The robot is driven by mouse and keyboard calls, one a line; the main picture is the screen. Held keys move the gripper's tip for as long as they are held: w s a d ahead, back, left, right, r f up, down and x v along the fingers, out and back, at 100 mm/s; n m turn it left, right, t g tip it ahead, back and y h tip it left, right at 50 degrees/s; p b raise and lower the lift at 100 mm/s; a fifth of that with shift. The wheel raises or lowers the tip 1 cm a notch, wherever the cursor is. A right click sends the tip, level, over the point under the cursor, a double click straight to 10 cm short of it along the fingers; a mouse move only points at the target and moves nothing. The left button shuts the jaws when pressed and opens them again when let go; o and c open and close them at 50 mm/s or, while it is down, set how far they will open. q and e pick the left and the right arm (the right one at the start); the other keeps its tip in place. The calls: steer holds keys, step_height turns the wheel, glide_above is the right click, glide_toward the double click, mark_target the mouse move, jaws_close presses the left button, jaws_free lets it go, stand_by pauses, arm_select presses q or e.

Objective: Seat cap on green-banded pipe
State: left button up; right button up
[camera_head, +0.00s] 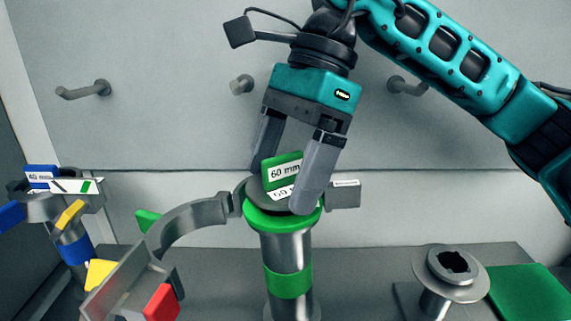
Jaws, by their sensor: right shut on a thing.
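The green-banded pipe (287,255) stands upright in the middle, a steel tube with a green band (288,281) and a green rim at its top. A dark grey cap (259,190) with a green tab (283,169) marked "60 mm" is at the pipe's mouth. My right gripper (281,187) comes from above, its two grey fingers shut on the cap. The near finger hides part of the cap and rim, so I cannot tell whether the cap lies flat on it. My left gripper is not in view.
An open clamp ring (190,222) spreads left of the pipe. A blue-banded pipe (73,245) with a blue "40 mm" tab stands at far left. A flanged metal stand (450,292) and a green pad (528,292) are at right. Pegs stick out of the back wall.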

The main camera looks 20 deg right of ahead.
steer(key=shift+a+f, duration=0.1)
steer(key=shift+f, duration=0.05)
steer(key=shift+s+f, duration=0.1)
steer(key=shift+s, duration=0.05)
stand_by(0.8)
